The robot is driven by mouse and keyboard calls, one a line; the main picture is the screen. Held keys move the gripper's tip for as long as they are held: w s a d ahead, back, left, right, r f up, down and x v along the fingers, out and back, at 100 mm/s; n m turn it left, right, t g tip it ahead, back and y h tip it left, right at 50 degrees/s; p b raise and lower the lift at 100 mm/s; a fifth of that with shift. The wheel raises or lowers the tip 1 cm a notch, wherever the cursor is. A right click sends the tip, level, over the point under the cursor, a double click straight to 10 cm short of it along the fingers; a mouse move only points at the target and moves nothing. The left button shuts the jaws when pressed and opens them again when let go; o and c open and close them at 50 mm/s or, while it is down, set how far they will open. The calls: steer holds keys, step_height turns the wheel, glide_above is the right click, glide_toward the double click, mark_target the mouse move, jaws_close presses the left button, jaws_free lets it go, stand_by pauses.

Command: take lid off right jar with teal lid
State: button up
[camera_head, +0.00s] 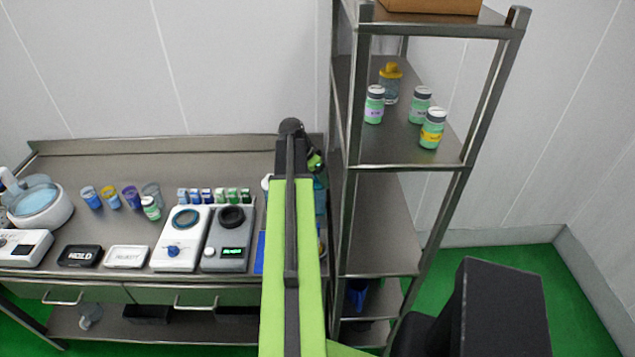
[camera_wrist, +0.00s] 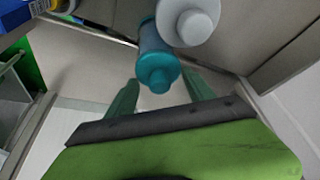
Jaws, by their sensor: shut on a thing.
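A teal jar (camera_wrist: 152,42) with a teal lid (camera_wrist: 158,72) shows in the wrist view, its lid end toward the camera. My gripper (camera_wrist: 160,88) has one green finger on each side of the lid and is shut on it. The lid appears in line with the jar body; I cannot tell whether there is a gap between them. In the head view my arm covers most of this spot, and only a teal strip (camera_head: 320,196) shows beside it.
A bottle with a pale grey cap (camera_wrist: 195,25) stands close beside the teal jar. A steel shelf rack (camera_head: 405,160) with several green jars is right of my arm. Two scales, one white (camera_head: 172,258) and one grey (camera_head: 224,262), are on the bench to the left.

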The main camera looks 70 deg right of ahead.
step_height(320, 180, up, 10)
steer(key=p, duration=1)
steer(key=shift+r, duration=0.1)
steer(key=shift+a, duration=0.1)
